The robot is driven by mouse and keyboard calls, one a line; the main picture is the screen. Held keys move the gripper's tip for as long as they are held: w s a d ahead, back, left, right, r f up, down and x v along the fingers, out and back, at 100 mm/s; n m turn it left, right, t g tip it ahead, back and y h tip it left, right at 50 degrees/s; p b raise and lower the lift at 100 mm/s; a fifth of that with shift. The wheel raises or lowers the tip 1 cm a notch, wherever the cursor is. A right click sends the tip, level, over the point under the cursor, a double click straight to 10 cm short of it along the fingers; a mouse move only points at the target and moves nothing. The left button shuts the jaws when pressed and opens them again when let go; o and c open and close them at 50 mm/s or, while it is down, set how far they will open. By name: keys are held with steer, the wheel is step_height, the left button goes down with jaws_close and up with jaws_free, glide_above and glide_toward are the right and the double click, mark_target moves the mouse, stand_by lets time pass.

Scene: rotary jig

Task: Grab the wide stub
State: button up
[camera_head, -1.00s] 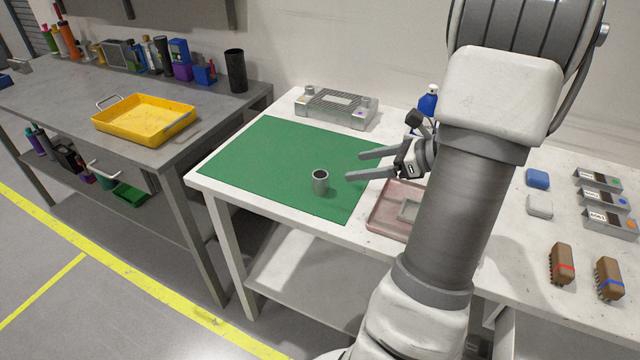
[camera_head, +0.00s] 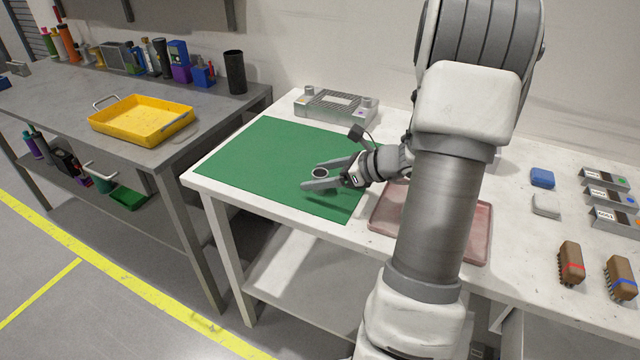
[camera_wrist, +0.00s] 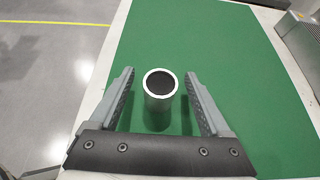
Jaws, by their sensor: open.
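The wide stub (camera_head: 320,173) is a short grey metal cylinder with a dark hollow top, upright on the green mat (camera_head: 262,160). In the wrist view the stub (camera_wrist: 160,92) stands between the two fingers of my gripper (camera_wrist: 160,90), with a gap on each side. My gripper also shows in the head view (camera_head: 312,177), open, reaching in from the right with its fingers on either side of the stub. The near finger hides the stub's lower part in the head view.
A grey metal fixture (camera_head: 336,107) stands at the mat's back edge. A reddish tray (camera_head: 470,240) lies right of the mat, partly behind my arm. Blue (camera_head: 542,177) and white (camera_head: 545,206) blocks and brushes lie farther right. The mat's left part is clear.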

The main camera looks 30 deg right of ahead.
steer(key=shift+c, duration=0.3)
jaws_close()
steer(key=shift+r, duration=0.15)
